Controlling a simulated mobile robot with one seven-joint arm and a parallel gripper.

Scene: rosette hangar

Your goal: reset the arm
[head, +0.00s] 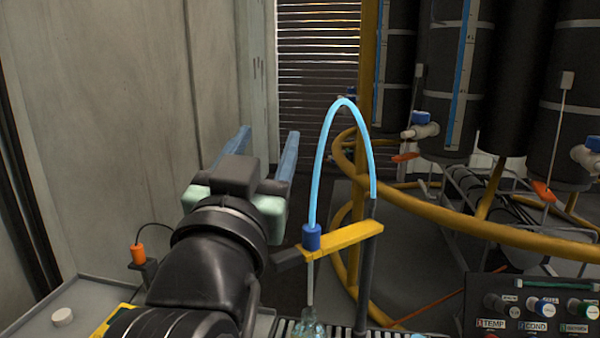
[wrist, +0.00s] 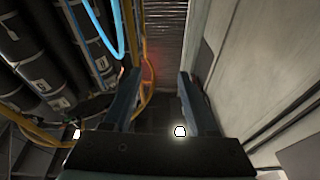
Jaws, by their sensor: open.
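My gripper (head: 262,152) is raised in front of the grey wall in the head view, its two blue-grey fingers apart and pointing away from me. Nothing shows between the fingers. In the wrist view my gripper (wrist: 158,100) is also open and empty, with the slatted shutter beyond it. My black arm runs up from the bottom of the head view and hides part of the counter. The gripper is left of the blue looped tube and appears apart from it.
A light-blue tube (head: 318,165) arches from a blue cap on a yellow bracket (head: 345,238). A yellow rail frame (head: 450,222) with black cylinders (head: 455,75) stands right. A control panel (head: 530,308) is lower right. An orange-capped probe (head: 138,254) and white disc (head: 62,316) are left.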

